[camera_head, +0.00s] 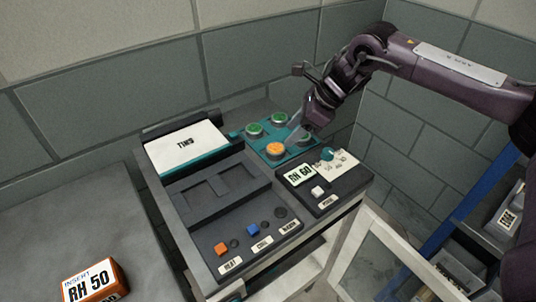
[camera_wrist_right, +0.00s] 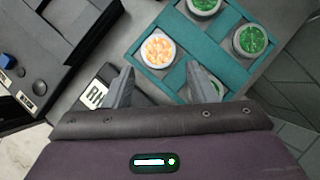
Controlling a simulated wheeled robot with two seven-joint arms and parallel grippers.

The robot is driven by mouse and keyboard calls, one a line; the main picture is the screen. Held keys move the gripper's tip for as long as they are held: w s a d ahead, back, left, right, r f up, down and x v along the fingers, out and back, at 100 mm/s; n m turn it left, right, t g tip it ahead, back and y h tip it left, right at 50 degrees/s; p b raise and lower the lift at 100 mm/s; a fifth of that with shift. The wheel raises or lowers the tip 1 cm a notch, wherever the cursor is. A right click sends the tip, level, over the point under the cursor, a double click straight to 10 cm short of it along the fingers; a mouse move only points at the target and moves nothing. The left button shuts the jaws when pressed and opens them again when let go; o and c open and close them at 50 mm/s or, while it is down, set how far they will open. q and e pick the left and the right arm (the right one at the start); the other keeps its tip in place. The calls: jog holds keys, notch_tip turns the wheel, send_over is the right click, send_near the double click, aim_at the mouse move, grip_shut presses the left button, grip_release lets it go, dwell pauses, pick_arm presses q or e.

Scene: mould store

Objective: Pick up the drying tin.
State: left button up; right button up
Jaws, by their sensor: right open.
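A tin of orange beads (camera_head: 275,150) sits at the front of a teal tray (camera_wrist_right: 229,14) behind the console. It also shows in the right wrist view (camera_wrist_right: 157,50), beyond the fingertips. Green tins stand at the tray's left (camera_head: 254,130) and back (camera_head: 279,118). Another green-topped one (camera_head: 304,138) shows partly at the right, beside my gripper. No label tells me which is the drying tin. My right gripper (camera_wrist_right: 163,84) is open and empty, above the tray's right side, with no tin between its fingers. My left gripper is out of view.
The dark console (camera_head: 218,210) with buttons stands in front of the tray. A "TINS" sheet (camera_head: 186,147) lies left of it and an "RH 60" card (camera_head: 299,175) right. An orange "RH 50" block (camera_head: 93,283) is on the left bench. Walls close in behind.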

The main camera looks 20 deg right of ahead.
aim_at(276, 147)
jog(key=shift+a+f, duration=0.3)
jog(key=shift+f, duration=0.45)
jog(key=p+x, duration=0.1)
jog(key=x, duration=0.4)
jog(key=shift+a+r, duration=0.15)
jog(key=c, duration=0.7)
